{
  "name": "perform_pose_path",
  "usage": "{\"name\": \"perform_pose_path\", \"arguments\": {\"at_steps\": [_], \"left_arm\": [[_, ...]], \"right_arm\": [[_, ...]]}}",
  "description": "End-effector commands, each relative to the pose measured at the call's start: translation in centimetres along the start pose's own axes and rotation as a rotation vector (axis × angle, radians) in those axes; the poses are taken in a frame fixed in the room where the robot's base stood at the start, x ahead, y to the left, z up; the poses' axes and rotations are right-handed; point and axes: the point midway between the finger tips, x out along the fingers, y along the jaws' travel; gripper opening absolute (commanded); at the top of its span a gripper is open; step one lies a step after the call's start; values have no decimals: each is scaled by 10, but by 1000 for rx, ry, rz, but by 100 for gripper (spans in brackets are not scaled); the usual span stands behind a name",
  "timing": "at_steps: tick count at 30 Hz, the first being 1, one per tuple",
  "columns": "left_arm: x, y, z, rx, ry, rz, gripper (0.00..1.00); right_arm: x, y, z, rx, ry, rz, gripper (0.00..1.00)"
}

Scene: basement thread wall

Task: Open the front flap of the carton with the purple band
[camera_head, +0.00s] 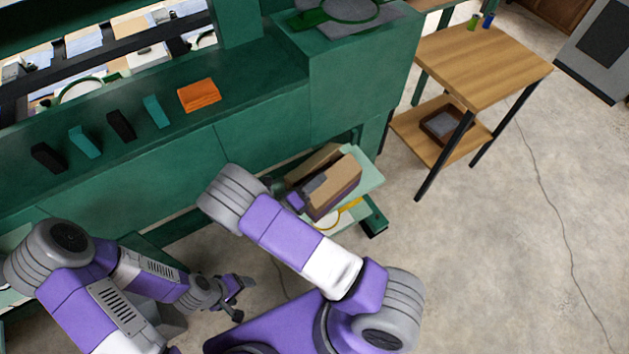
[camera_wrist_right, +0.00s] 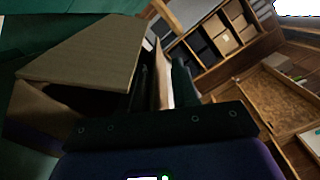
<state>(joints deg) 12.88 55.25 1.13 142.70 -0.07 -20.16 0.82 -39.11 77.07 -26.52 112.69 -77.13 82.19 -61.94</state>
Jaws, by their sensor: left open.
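The carton (camera_head: 341,181) is brown with a purple band low on its side. It sits on a pale green shelf by the green bench, and its top looks partly raised. In the right wrist view a large tan flap (camera_wrist_right: 85,55) stands over a dark opening in the carton (camera_wrist_right: 40,108). My right gripper (camera_head: 308,189) is at the carton's near left side, partly hidden by my arm. In its wrist view a thin tan panel lies between the dark fingers (camera_wrist_right: 166,85); whether they clamp it is unclear. My left gripper (camera_head: 240,290) is open and empty, low over the floor.
The pale green shelf (camera_head: 366,178) has a yellow item beneath the carton. The green bench (camera_head: 255,85) rises behind, holding an orange item (camera_head: 199,95) and several small blocks. A wooden table (camera_head: 485,65) stands right, with clear floor between.

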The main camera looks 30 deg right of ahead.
Motion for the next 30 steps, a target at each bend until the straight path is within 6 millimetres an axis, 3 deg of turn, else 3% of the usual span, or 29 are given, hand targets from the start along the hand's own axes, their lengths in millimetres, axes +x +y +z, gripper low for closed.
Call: {"name": "perform_pose_path", "arguments": {"at_steps": [2,8,20,30], "left_arm": [[0,0,0,0,0,0,73],[0,0,0,0,0,0,73],[-2,1,0,0,0,0,73],[-15,6,1,0,0,0,73]], "right_arm": [[0,0,0,0,0,0,30],[0,0,0,0,0,0,1],[-1,-2,0,24,0,0,0],[-1,-16,-1,216,0,1,0]]}}
